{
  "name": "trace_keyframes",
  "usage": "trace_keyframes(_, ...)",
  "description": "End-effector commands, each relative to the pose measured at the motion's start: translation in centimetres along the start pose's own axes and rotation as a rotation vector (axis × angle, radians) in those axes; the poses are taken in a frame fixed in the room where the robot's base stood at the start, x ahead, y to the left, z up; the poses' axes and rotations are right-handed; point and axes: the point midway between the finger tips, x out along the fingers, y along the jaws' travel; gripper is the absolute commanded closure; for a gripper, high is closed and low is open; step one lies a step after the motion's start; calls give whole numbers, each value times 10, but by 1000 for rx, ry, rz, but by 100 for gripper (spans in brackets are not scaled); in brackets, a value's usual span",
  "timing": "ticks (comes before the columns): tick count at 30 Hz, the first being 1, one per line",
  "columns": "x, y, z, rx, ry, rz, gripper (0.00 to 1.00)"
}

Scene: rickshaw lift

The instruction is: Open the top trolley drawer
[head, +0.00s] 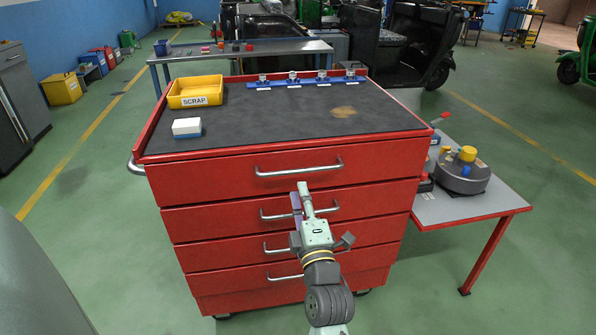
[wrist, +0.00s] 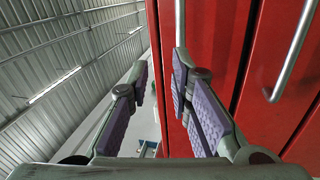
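The red trolley (head: 230,184) stands ahead with its drawers shut. The top drawer (head: 210,177) has a silver bar handle (head: 298,169). My gripper (head: 303,190) is in front of the trolley, just below that handle in the head view. In the wrist view my gripper (wrist: 160,80) is open, with a gap between its purple-padded fingers. There a silver handle (wrist: 179,30), apparently the top drawer's, runs down close to the right finger's tip. I cannot tell whether they touch. Nothing is held.
A yellow SCRAP bin (head: 196,92), a white-and-blue block (head: 187,127) and a blue rack (head: 305,82) are on the trolley top. A lower handle (wrist: 293,50) shows in the wrist view. A side table (head: 480,207) stands at right.

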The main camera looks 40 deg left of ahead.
Motion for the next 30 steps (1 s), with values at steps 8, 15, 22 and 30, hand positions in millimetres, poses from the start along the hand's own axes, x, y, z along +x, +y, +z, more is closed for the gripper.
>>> trace_keyframes(8,10,-23,12,-90,-12,-58,80)
trace_keyframes(15,56,-23,12,-87,-12,-56,80)
trace_keyframes(22,90,-27,12,-88,-12,-56,80)
trace_keyframes(30,101,-30,13,-88,-12,-56,80)
